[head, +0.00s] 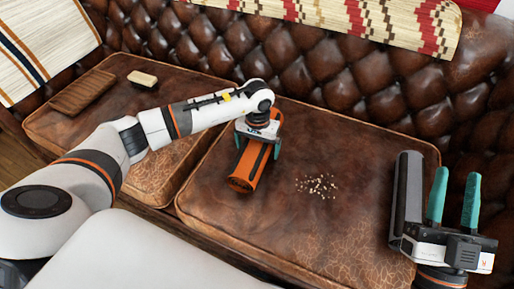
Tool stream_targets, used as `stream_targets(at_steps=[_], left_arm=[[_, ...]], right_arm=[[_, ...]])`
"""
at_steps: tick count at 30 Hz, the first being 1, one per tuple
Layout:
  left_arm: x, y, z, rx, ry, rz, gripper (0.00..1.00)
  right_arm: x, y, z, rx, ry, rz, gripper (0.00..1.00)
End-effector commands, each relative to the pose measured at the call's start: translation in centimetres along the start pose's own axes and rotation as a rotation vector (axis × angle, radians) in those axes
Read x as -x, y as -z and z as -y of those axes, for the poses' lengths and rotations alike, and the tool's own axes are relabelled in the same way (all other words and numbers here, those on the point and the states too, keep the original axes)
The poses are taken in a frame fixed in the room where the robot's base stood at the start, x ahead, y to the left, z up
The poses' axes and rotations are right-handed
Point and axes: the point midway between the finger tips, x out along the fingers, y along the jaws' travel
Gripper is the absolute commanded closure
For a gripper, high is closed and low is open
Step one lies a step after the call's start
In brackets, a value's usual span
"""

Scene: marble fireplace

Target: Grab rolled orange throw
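The rolled orange throw (243,172) lies on the brown leather seat cushion in the middle, its near end facing me and a dark stripe along it. My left gripper (257,146) is over it from above, one teal finger on each side of the roll. Its body hides part of the throw's far half. I cannot tell whether the fingers press on the roll or only straddle it. My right gripper (454,198) is at the right edge of the picture, its two teal fingers apart and pointing up, with nothing between them, well away from the throw.
Pale crumbs (316,186) lie on the cushion right of the throw. A brown ridged slab (83,92) and a small cream block (142,78) lie on the left cushion. The tufted backrest (330,75) rises behind, with patterned cloths (400,22). The cushion's front middle is clear.

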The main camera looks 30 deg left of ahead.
Motion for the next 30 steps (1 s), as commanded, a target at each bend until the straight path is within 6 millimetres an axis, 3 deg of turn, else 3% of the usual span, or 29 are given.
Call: stream_targets(at_steps=[8,18,30], left_arm=[[-0.17,-0.01,0.02,0.000,0.000,0.000,0.00],[-0.16,-0.01,0.02,0.000,0.000,0.000,0.54],[0.53,-0.06,0.01,0.000,0.001,0.002,0.55]], right_arm=[[-0.02,-0.31,-0.04,-0.001,-0.001,0.019,0.64],[-0.01,-0.27,-0.03,-0.001,0.000,0.017,0.64],[-0.13,0.08,0.00,0.000,0.000,-0.013,0.64]])
